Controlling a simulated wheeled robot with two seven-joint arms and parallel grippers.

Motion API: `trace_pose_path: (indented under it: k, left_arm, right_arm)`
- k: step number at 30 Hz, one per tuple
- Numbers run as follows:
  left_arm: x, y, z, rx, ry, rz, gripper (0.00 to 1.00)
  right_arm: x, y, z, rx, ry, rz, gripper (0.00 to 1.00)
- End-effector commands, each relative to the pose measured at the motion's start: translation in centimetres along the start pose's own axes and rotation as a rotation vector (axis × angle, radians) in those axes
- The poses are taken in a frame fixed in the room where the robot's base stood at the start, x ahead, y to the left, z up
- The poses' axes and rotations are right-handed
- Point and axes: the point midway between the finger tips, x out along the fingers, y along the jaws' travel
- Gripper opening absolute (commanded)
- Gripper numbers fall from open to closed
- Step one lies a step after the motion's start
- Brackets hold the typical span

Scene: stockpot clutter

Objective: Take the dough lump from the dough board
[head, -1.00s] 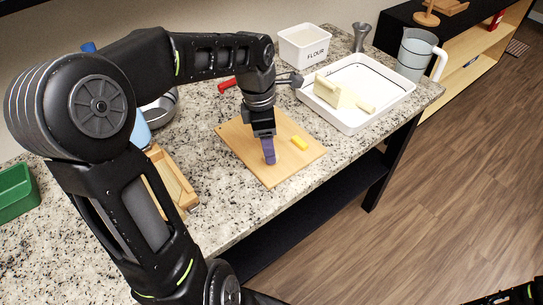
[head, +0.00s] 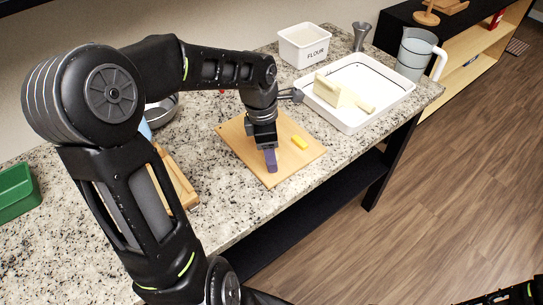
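The wooden dough board (head: 236,136) lies on the speckled counter. A small yellow lump (head: 299,142), which looks like the dough lump, lies on its right part. My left gripper (head: 270,160) points down over the board's front half, to the left of the yellow lump and apart from it. Its end shows as a purple piece low over the board. I cannot tell whether this is fingers or a held thing, or whether the fingers are open. My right gripper is out of view.
A white tray (head: 350,121) with a pale yellow block (head: 338,93) stands right of the board, near a flour box (head: 304,46) and a jug (head: 412,55). A wooden frame (head: 177,180) and green bin (head: 16,193) are left.

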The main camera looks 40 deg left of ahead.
Motion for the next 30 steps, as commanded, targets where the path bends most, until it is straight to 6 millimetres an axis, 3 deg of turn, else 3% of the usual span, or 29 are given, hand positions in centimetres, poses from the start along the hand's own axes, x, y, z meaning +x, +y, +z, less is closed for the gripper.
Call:
trace_pose_path:
  k: [19,30]
  left_arm:
    - [-0.01,0.00,0.00,0.000,0.000,0.000,0.01]
    - [-0.35,0.03,0.06,0.000,0.000,0.001,0.00]
  right_arm:
    - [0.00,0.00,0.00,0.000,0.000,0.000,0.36]
    - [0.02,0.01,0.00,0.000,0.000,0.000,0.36]
